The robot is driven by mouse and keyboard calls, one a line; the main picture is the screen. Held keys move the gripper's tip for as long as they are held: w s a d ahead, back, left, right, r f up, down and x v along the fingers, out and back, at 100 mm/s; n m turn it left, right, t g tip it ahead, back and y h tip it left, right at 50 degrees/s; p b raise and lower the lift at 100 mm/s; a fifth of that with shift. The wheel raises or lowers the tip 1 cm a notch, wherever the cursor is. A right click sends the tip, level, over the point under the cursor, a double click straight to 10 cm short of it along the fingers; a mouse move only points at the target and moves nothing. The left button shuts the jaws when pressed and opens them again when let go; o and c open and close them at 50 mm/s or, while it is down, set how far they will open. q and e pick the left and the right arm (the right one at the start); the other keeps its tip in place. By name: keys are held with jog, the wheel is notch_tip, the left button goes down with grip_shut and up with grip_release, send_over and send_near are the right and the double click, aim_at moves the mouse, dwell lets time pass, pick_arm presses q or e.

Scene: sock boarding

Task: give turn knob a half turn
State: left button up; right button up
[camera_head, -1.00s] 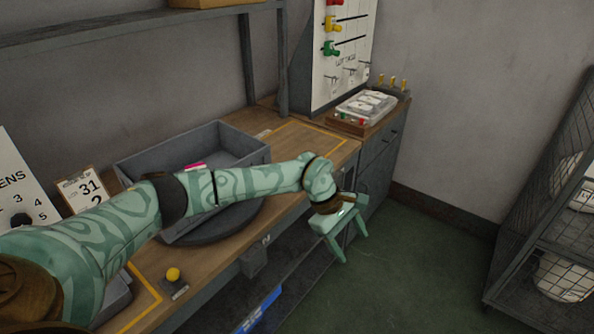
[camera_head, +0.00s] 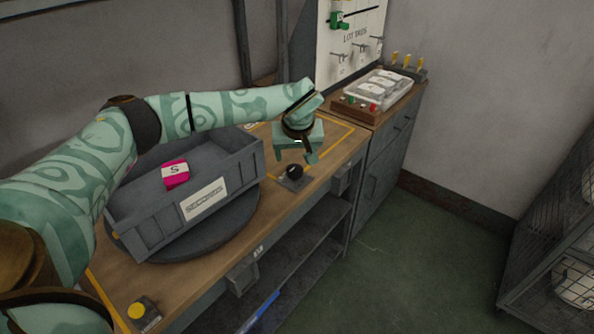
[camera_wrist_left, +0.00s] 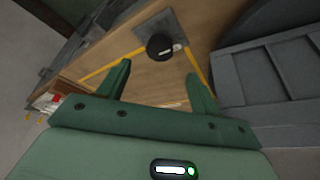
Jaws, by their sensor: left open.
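The turn knob, a round black knob (camera_head: 293,172) on a small dark plate, sits near the front edge of the wooden bench. It also shows in the left wrist view (camera_wrist_left: 158,45), just beyond and between the fingers. My left gripper (camera_head: 296,155) is open, pointing down above and slightly behind the knob. In the left wrist view its two green fingers (camera_wrist_left: 158,70) are spread with nothing between them, apart from the knob. My right gripper is out of view.
A grey bin (camera_head: 240,172) with a pink block (camera_head: 176,173) stands on a dark round turntable (camera_head: 225,222) left of the knob. A yellow button (camera_head: 137,310) is at the front left. A tray of white pieces (camera_head: 380,90) is at the back right. Yellow-outlined bench around the knob is clear.

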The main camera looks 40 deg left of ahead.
aim_at(295, 168)
pick_arm(q)
jog(key=b+x, duration=0.2)
jog(key=x, duration=0.5)
jog(key=shift+f+b, duration=0.2)
jog(key=shift+b, duration=0.15)
jog(key=shift+w+f, duration=0.1)
jog(key=shift+f, duration=0.15)
jog(key=shift+w+a, duration=0.1)
jog(key=shift+a, duration=0.05)
jog(key=c, duration=1)
